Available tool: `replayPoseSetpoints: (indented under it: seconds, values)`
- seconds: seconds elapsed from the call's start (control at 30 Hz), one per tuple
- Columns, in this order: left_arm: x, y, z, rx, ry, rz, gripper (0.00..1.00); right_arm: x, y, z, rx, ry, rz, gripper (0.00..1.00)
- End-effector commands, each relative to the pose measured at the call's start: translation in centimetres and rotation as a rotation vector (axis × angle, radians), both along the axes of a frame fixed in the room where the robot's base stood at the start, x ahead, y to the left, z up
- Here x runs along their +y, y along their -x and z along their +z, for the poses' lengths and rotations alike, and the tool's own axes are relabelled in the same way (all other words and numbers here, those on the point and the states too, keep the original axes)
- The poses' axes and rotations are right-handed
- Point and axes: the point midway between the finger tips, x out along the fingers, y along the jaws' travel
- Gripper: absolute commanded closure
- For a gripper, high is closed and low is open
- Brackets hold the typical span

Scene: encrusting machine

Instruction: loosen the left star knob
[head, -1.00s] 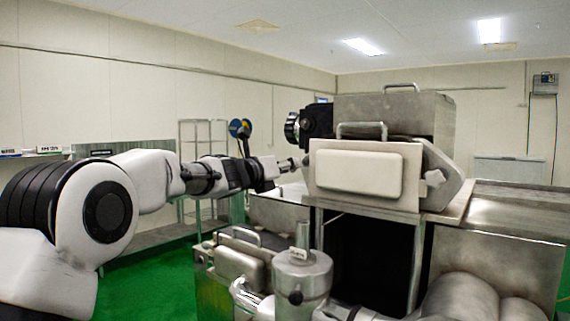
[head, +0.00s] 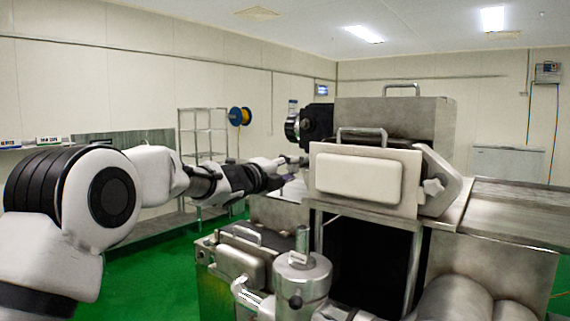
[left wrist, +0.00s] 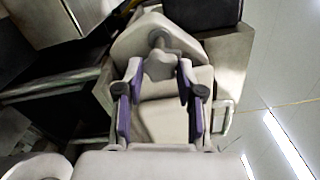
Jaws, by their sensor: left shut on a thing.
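The left star knob (left wrist: 160,62) is a grey lobed knob on the side of the machine's front housing in the left wrist view. My left gripper (left wrist: 160,72) has its two purple-padded fingers on either side of the knob, shut on it. In the head view my left gripper (head: 291,163) reaches the left edge of the housing, where the knob is mostly hidden. Another star knob (head: 433,188) shows on the housing's right side. My right gripper is not in view.
The housing has a pale front plate (head: 358,173) with a handle above it. A steel hopper unit (head: 303,275) with pipes stands below in front. A wire rack (head: 203,135) stands behind my left arm. Green floor is clear at the left.

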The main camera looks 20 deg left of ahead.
Motion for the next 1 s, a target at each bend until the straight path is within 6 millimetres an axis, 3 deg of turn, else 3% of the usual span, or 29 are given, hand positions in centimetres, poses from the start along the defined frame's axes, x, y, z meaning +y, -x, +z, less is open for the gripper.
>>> replayPoseSetpoints:
  seconds: [0.4,0.93,0.97,1.0]
  values:
    - [-0.2,0.0,0.5,0.061,0.187,-0.004,0.97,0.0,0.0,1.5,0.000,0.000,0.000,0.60]
    - [-0.2,0.0,0.6,0.066,0.209,-0.005,0.97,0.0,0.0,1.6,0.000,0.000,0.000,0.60]
    - [-0.2,0.0,0.6,0.066,0.209,-0.005,0.52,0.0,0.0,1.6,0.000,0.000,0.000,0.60]
    - [-0.2,0.0,0.6,0.067,0.209,-0.005,0.38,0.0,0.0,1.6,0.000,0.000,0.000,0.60]
